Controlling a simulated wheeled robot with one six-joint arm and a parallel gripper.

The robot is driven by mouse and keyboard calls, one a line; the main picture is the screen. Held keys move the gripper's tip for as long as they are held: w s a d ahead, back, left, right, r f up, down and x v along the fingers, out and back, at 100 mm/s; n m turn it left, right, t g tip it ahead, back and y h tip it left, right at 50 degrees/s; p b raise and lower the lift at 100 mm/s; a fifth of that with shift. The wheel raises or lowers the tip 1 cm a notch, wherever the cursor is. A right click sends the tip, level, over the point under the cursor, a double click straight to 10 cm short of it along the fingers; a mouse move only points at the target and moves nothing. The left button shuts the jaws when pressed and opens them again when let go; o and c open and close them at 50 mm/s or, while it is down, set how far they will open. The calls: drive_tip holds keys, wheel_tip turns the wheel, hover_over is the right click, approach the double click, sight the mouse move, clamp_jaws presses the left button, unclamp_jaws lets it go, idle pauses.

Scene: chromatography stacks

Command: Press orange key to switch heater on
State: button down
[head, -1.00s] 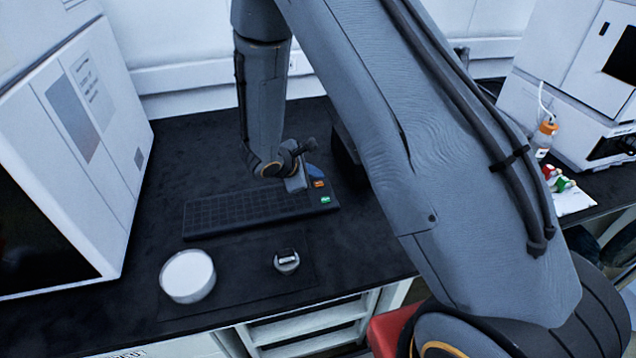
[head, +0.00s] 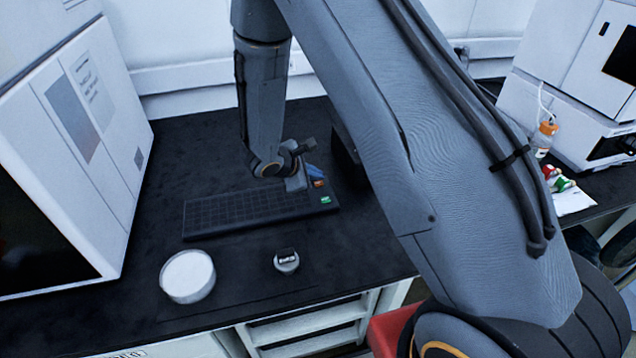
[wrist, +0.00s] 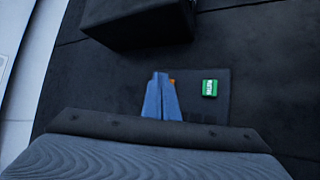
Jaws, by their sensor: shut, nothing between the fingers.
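The orange key (head: 319,183) is on the right end of a dark keyboard (head: 245,207), behind the green key (head: 325,200). In the wrist view only a sliver of the orange key (wrist: 172,82) shows, beside the blue fingertips; the rest is hidden behind them. The green key (wrist: 210,88) is in full view to the right. My gripper (head: 313,173) is shut and empty, its blue fingers pointing down at the keyboard's right end. It also shows in the wrist view (wrist: 160,76). I cannot tell whether the fingertips touch the orange key.
A black box (wrist: 140,22) stands close to the keyboard's right end. A round white dish (head: 188,276) and a small round item (head: 286,261) lie in front of the keyboard. A large white instrument (head: 70,140) stands on the left. The black bench (head: 190,145) is clear behind the keyboard.

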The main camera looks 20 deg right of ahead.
sight(316, 185)
drive_tip(key=shift+f, duration=0.1)
idle(0.3)
drive_tip(key=shift+f+b, duration=0.4)
drive_tip(key=shift+b, duration=0.2)
drive_tip(key=shift+r, duration=0.5)
idle(0.4)
wheel_tip(316, 185, up, 6)
drive_tip(key=p, duration=0.3)
idle(0.3)
drive_tip(key=shift+s, duration=0.1)
